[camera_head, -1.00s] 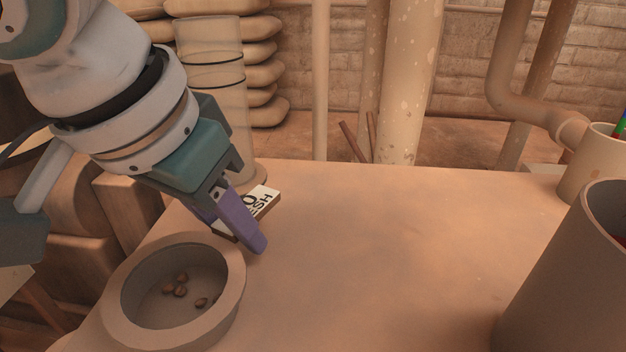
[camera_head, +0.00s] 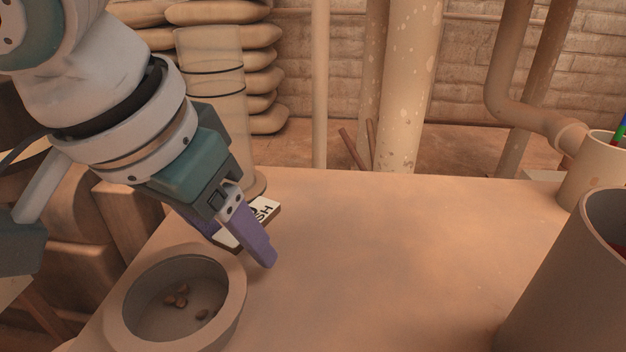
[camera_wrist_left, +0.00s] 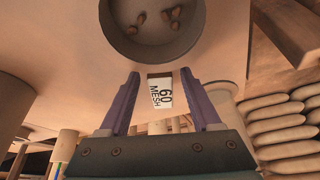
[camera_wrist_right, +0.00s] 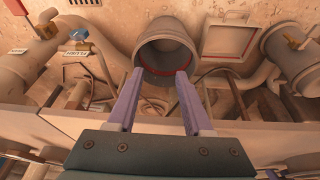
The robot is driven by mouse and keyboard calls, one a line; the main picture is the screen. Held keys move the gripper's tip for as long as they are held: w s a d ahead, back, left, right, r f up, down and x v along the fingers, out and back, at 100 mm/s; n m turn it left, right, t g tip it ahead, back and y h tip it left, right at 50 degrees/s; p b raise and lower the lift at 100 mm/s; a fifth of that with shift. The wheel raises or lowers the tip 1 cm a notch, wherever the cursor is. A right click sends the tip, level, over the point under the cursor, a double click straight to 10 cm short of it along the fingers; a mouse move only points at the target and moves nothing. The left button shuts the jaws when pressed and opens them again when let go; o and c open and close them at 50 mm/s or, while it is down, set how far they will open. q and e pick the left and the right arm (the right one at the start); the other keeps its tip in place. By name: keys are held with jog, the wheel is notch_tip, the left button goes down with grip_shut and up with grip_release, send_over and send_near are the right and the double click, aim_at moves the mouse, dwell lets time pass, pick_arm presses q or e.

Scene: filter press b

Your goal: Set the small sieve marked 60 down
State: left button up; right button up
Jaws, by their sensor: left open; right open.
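A small block with a white label reading 60 MESH (camera_wrist_left: 161,95) shows between my left fingers in the left wrist view. In the head view the block (camera_head: 265,210) is on the table, partly hidden by the gripper. A round, thick-rimmed vessel (camera_head: 235,283) with several brown pieces inside stands beside it; I cannot tell whether the two are joined. My left gripper (camera_wrist_left: 160,73) is open, its fingers on either side of the block with visible gaps. My right gripper (camera_wrist_right: 160,71) is open and empty in the right wrist view; it is outside the head view.
The table (camera_head: 400,260) is clear in the middle. A large grey cylinder (camera_head: 562,285) stands at the right front, with a smaller pale pot (camera_head: 590,180) behind it. A clear tube with black bands (camera_head: 215,95) stands behind the left gripper.

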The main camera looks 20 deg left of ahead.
aim_at(203, 300)
pick_arm(q)
jog(key=p+v, duration=0.6)
jog(key=v, duration=0.5)
jog(key=shift+r+p, duration=0.4)
